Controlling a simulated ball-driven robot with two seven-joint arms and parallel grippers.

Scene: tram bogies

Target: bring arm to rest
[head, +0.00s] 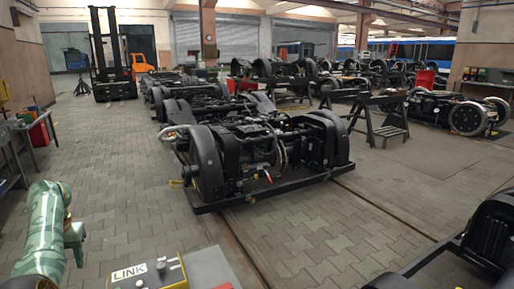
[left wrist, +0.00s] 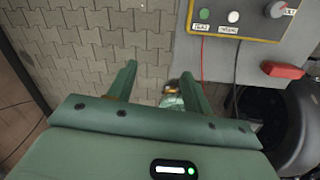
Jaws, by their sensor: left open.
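My left arm comes in at the lower left of the head view, in mottled green. Its gripper (head: 76,240) hangs over the paved floor, left of a control box, and looks small and partly turned away there. In the left wrist view the two green fingers of the left gripper (left wrist: 158,84) stand apart with paving beyond them. A small pale green and gold part shows beside the right finger; I cannot tell what it is. I see nothing held between the fingers. My right gripper is in neither view.
A control box (head: 150,274) with a LINK label and knobs sits on a grey surface (head: 207,267). The left wrist view shows a red block (left wrist: 282,70) on this surface. A black bogie (head: 265,155) stands mid-floor. A forklift (head: 112,70) is far left. Paving between arm and bogie is clear.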

